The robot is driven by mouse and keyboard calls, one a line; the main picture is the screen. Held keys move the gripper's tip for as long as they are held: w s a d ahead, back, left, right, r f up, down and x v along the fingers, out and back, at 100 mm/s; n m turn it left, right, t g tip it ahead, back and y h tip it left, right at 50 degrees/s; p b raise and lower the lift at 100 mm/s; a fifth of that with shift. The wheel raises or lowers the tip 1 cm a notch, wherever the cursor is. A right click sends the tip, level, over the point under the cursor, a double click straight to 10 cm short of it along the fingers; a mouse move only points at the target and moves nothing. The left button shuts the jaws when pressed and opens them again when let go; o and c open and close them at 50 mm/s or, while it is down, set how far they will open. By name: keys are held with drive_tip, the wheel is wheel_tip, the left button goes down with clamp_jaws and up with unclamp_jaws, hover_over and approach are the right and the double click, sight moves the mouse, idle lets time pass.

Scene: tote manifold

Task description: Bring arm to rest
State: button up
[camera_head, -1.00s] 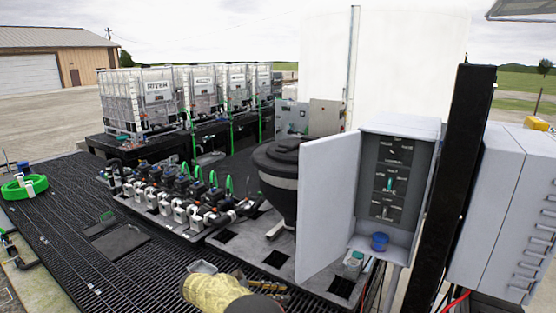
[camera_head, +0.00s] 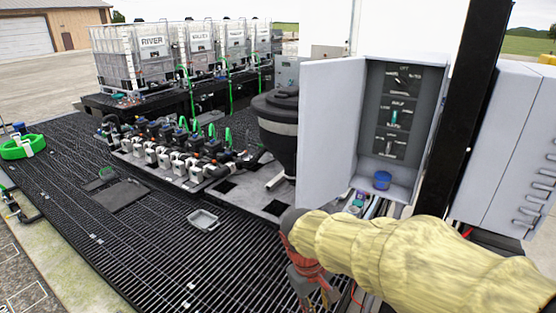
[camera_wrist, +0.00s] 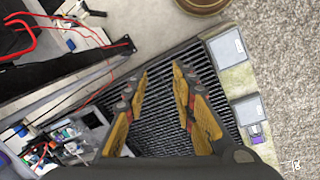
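My arm, in a yellow sleeve, reaches across the lower right of the head view, in front of the open control cabinet (camera_head: 405,150). My gripper (camera_head: 325,298) hangs at its end, low over the black grating and partly cut off by the picture's lower edge. In the wrist view my gripper (camera_wrist: 160,75) shows two yellow-faced fingers spread apart. The space between them holds nothing but a view of the grating (camera_wrist: 160,105) below.
The cabinet's open door (camera_head: 328,130) stands left of its box, near my arm. A black post (camera_head: 475,100) and a grey cabinet (camera_head: 510,145) stand at the right. A grey tray (camera_head: 204,220) lies on the grating, left of my gripper. The left grating is largely clear.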

drive_tip(key=s+d+f+m+t+y+b, duration=0.1)
drive_tip(key=s+d+f+m+t+b, duration=0.1)
drive_tip(key=s+b, duration=0.4)
drive_tip(key=s+d+f+m+t+y+b, duration=0.1)
drive_tip(key=s+d+f+m+t+b, duration=0.1)
drive_tip(key=s+d+b, duration=0.5)
drive_tip(key=shift+s+m+t, duration=0.6)
drive_tip(key=shift+m, duration=0.4)
